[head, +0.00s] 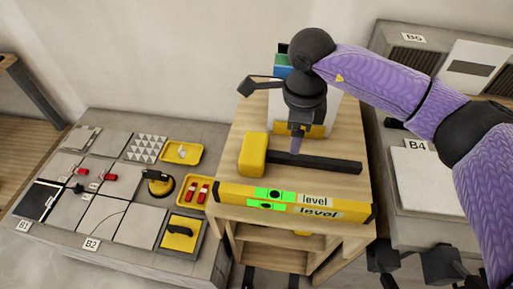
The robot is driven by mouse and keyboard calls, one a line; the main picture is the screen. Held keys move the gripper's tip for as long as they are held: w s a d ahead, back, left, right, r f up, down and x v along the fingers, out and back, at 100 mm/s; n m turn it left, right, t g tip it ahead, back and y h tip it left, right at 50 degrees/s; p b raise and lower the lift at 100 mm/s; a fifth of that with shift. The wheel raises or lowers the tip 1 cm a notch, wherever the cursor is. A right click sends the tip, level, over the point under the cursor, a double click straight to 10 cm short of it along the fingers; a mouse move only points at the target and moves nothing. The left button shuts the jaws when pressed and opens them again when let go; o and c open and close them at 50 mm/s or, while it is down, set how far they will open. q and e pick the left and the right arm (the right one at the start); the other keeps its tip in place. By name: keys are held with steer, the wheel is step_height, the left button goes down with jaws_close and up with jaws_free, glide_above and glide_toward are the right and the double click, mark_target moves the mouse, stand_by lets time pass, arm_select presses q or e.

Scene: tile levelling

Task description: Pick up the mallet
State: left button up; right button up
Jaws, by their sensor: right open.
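The mallet (253,155) lies on the wooden stand's top (228,173). It has a yellow block head at the left and a dark handle (335,164) running right. My right gripper (297,146) comes down from above, over the handle just right of the head. Its fingers are partly hidden by the wrist, and I cannot tell whether they touch the handle. It is open. My left gripper is not in view.
A yellow level (235,194) lies along the stand's front edge, close before the mallet. Coloured upright items (283,66) stand behind the gripper. A low grey table (205,240) at the left holds tiles, yellow trays (182,152) and a suction cup (158,183).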

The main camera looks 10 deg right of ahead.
mark_target(290, 157)
steer(key=f, duration=0.2)
steer(key=f+b, duration=0.1)
steer(key=f, duration=0.3)
steer(key=shift+s+a+f+b, duration=0.35)
steer(key=shift+f, duration=0.3)
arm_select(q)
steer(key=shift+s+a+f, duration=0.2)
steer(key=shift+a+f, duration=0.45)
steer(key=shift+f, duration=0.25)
arm_select(e)
steer(key=shift+r, duration=0.1)
steer(key=shift+c, duration=0.3)
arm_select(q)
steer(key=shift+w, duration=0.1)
arm_select(e)
jaws_close()
